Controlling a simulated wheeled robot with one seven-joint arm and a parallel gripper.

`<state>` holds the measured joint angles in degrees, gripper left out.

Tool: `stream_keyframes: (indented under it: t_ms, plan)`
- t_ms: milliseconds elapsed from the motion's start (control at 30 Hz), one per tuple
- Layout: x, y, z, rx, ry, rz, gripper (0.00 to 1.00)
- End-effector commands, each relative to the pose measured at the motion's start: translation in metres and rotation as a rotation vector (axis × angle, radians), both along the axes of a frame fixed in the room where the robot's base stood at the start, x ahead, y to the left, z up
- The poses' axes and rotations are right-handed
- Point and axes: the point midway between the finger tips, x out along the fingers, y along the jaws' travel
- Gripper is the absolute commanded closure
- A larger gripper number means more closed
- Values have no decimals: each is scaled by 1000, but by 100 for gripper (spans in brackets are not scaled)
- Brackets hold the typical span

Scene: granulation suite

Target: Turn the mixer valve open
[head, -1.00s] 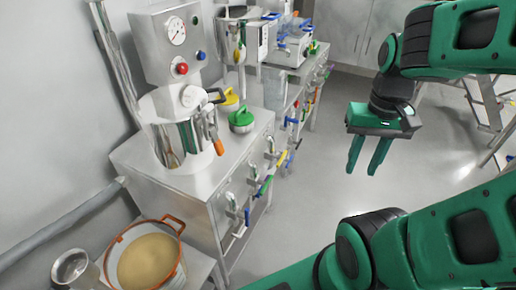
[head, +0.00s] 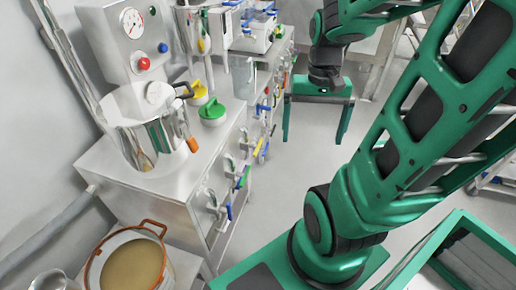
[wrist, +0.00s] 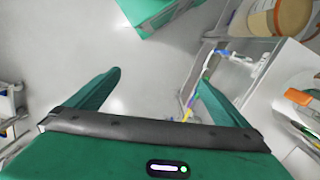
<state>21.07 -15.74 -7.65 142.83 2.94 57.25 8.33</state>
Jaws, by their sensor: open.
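The mixer is a steel bowl (head: 150,145) on the bench at left, below a control box (head: 130,45) with a gauge and a red button. An orange-tipped lever (head: 192,144) sticks out at the bowl's right side. Several small valves with coloured handles line the bench front, including a blue one (head: 229,212). I cannot tell for certain which is the mixer valve. My gripper (head: 313,140) points down, open and empty, over the floor to the right of the bench, apart from every handle. Its spread fingers also show in the wrist view (wrist: 158,80).
Green (head: 212,110) and yellow (head: 199,93) knobbed lids sit on the bench top. An orange-rimmed tub (head: 148,226) of tan material stands at the lower left. More equipment lines the bench behind. The floor (head: 290,170) between bench and arm is clear.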

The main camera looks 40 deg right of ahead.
Motion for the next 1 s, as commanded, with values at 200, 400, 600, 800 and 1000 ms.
stream_keyframes:
  t_ms: [200,400,600,800,1000]
  plan:
    - [38,-19,-39,70,65,-119,0]
    - [68,-33,-83,162,105,-230,0]
    - [92,-45,-132,281,132,-355,0]
    - [112,-51,-183,427,147,-491,0]
    - [130,-53,-230,596,150,-641,0]
